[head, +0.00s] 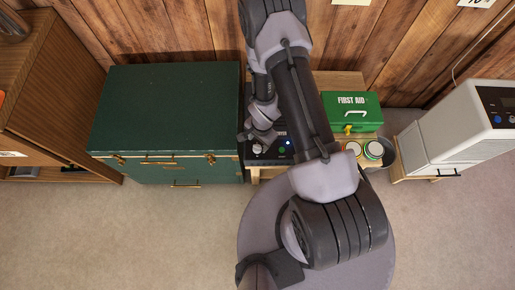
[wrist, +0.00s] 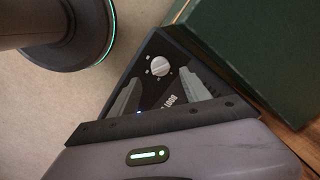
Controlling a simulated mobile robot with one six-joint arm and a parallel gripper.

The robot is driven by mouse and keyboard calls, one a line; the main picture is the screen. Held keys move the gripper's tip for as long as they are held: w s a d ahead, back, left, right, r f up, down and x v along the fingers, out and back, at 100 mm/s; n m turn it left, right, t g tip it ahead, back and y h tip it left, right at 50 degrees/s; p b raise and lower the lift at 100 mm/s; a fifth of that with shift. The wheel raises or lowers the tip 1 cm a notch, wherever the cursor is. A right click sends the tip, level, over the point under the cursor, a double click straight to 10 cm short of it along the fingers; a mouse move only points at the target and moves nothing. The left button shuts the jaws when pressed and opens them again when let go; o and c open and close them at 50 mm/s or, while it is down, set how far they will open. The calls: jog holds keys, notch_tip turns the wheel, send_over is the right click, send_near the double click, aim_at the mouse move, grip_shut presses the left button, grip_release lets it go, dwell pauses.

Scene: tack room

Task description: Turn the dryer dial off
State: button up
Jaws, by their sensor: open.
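The boot dryer is a black box (head: 264,161) with printed lettering, partly hidden under my arm in the head view. Its dial shows in the wrist view as a round white knob (wrist: 160,68) with pale marks around it. My gripper (head: 259,136) is over the left part of the dryer. In the wrist view my gripper (wrist: 162,78) is open, with one grey finger on either side of the picture and the dial between and just beyond the tips. I cannot tell whether a finger touches the dial. A small blue light (head: 289,142) and a green button (head: 282,150) show right of the gripper.
A dark green chest (head: 165,105) stands close on the left. On the right are a green first aid box (head: 352,110), round tins (head: 373,149), a dark bin (head: 390,152) and a white appliance (head: 460,125). The floor in front is clear around my base.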

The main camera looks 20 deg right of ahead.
aim_at(257, 146)
jog(key=f, duration=0.2)
jog(key=f+b, duration=0.1)
jog(key=f, duration=0.1)
jog(key=f+b, duration=0.1)
jog(key=f, duration=0.1)
jog(key=shift+w+a, duration=0.15)
jog(key=shift+w, duration=0.1)
grip_shut()
jog(key=shift+s+n, duration=0.1)
jog(key=shift+n, duration=0.3)
jog(key=n+p, duration=0.3)
jog(key=n, duration=0.1)
jog(key=shift+r+n, duration=0.1)
jog(key=shift+n, duration=0.3)
jog(key=n+p, duration=0.3)
jog(key=n, duration=0.3)
jog(key=shift+g, duration=0.4)
jog(key=n, duration=0.6)
jog(key=shift+n+p, duration=0.4)
jog(key=n, duration=0.5)
jog(key=shift+w+g, duration=0.3)
jog(key=shift+g, duration=0.1)
jog(key=shift+n, duration=0.3)
